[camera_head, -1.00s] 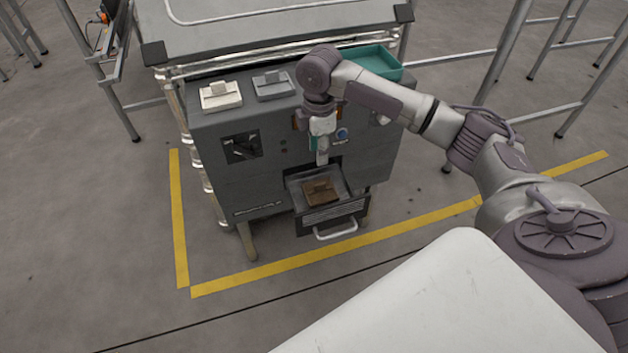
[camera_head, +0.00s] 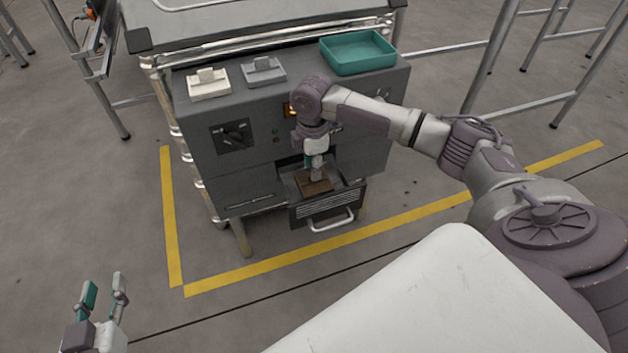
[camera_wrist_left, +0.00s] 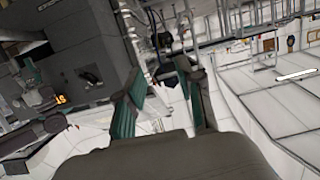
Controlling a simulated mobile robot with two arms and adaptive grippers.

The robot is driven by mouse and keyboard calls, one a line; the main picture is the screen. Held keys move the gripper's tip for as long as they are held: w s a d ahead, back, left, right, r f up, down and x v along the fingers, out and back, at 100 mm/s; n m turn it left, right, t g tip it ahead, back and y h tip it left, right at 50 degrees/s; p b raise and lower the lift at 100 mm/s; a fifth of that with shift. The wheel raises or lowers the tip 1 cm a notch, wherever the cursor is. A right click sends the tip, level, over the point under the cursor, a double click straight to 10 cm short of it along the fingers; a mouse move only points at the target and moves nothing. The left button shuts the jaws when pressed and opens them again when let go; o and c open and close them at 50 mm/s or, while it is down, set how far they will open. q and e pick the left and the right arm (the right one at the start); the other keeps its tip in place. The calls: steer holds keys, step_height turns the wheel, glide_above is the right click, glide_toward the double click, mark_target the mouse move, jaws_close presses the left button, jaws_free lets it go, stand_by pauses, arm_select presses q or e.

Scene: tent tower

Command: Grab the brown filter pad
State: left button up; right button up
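The brown filter pad (camera_head: 313,184) lies in the open drawer (camera_head: 326,209) at the front of the dark grey machine. My right gripper (camera_head: 316,175) reaches down into the drawer from above, with its fingers at the top of the pad. The gripper and arm hide part of the pad, and I cannot tell whether the fingers are closed on it. My left gripper (camera_head: 104,283) is open and empty at the lower left, well away from the machine. Its two spread fingers also show in the left wrist view (camera_wrist_left: 163,78).
Yellow floor tape (camera_head: 240,277) runs around the machine. The floor in front is clear.

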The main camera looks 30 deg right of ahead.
mark_target(308, 189)
step_height(308, 189, down, 4)
steer(key=shift+s+d+r+b, duration=0.1)
steer(key=shift+d+b, duration=0.05)
steer(key=shift+b, duration=0.65)
arm_select(q)
step_height(308, 189, up, 8)
steer(key=w+d+t+h, duration=0.1)
steer(key=t, duration=0.4)
steer(key=shift+d+h, duration=0.25)
steer(key=shift+h, duration=0.15)
steer(key=shift+f, duration=0.1)
arm_select(e)
jaws_close()
